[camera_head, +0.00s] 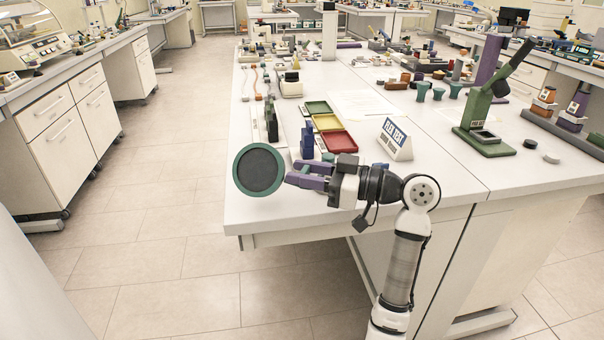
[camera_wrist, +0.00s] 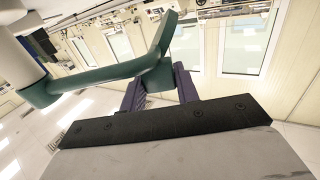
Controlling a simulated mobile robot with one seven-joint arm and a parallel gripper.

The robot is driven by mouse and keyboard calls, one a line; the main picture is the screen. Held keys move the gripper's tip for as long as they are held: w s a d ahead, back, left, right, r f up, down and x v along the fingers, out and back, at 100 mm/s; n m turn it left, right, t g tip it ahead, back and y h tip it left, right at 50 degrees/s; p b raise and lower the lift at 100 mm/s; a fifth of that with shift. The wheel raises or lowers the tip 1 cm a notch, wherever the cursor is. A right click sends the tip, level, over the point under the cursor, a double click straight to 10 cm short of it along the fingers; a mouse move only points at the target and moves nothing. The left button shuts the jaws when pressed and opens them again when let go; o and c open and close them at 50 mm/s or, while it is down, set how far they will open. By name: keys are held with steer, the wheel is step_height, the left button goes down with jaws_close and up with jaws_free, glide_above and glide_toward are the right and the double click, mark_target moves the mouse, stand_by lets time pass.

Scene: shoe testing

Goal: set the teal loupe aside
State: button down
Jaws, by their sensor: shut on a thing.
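The teal loupe (camera_head: 259,170) shows in the head view as a teal ring around a dark grey disc, facing the camera at the table's front left corner. My gripper (camera_head: 298,174) reaches in from the right, its purple fingers at the ring's right edge. In the wrist view, the purple fingers (camera_wrist: 160,88) are shut on a part of the teal loupe (camera_wrist: 100,77), whose angled body stretches to the left and upward. The fingers hide part of the held piece. The loupe appears held above the table surface.
Green, yellow and red trays (camera_head: 335,142) lie behind my gripper, near a blue block (camera_head: 307,140) and dark green upright pieces (camera_head: 271,123). A FLEX TEST sign (camera_head: 395,140) stands to the right. A green press (camera_head: 484,140) stands farther right. Bare table (camera_head: 445,172) lies between sign and press.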

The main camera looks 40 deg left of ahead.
stand_by(0.3)
steer(key=c, duration=1)
jaws_free()
steer(key=shift+c, duration=0.2)
steer(key=shift+d, duration=0.1)
steer(key=b+v, duration=0.2)
steer(key=v, duration=1.1)
steer(key=shift+d+b, duration=0.3)
steer(key=shift+w, duration=0.2)
